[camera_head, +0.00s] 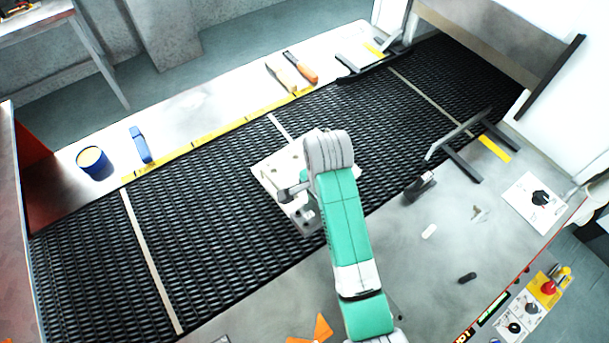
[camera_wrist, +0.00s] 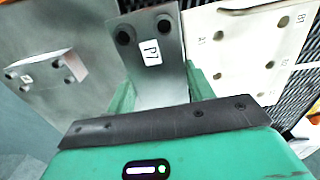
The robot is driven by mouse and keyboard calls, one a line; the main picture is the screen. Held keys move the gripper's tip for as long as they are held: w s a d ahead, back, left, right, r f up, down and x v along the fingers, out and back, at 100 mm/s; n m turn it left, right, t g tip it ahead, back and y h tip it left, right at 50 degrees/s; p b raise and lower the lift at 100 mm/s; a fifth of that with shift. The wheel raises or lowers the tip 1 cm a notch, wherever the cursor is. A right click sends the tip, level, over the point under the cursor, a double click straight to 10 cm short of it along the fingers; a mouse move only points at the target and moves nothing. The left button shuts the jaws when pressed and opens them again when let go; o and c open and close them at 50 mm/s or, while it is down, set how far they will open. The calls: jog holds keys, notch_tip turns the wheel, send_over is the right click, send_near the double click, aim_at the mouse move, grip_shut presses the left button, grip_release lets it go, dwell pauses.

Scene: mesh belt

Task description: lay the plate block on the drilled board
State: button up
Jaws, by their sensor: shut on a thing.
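The plate block (camera_wrist: 172,82) is a grey metal piece with two dark round holes and a "P7" label. My gripper (camera_wrist: 160,92) is shut on it, with a green finger showing on each side. The drilled board (camera_wrist: 232,52) is a pale plate with several holes and small printed marks, to the right of the plate block in the wrist view. In the head view the drilled board (camera_head: 268,174) lies on the mesh belt, partly hidden by my arm. My gripper is mostly hidden under my arm there. I cannot tell whether the plate block touches the board.
The black mesh belt (camera_head: 210,190) runs diagonally, with pale strips across it. Another metal block (camera_wrist: 48,72) with dark holes shows in the wrist view.

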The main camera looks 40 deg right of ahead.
aim_at(281, 169)
jog(key=shift+s+d, duration=0.1)
jog(key=shift+d, duration=0.25)
jog(key=w+b, duration=0.1)
jog(key=b, duration=0.1)
jog(key=w+d+f+b, duration=0.1)
jog(key=w+b, duration=0.1)
jog(key=w+d+b, duration=0.1)
jog(key=shift+w+d+f+b, duration=0.2)
jog(key=shift+w+f+b, duration=0.05)
jog(key=shift+f+b, duration=0.15)
jog(key=w+d+b, duration=0.1)
jog(key=w, duration=0.2)
jog(key=w+d+b, duration=0.1)
jog(key=w+d, duration=0.1)
jog(key=w, duration=0.1)
jog(key=w+d+b, duration=0.1)
jog(key=w+d, duration=0.1)
jog(key=w, duration=0.1)
jog(key=shift+w+r, duration=0.15)
jog(key=shift+w, duration=0.1)
jog(key=shift+w+b, duration=0.1)
jog(key=shift+b, duration=0.3)
jog(key=shift+f+b, duration=0.5)
jog(key=shift+f, duration=1.25)
jog(key=shift+f, duration=0.15)
jog(key=o, duration=1.4)
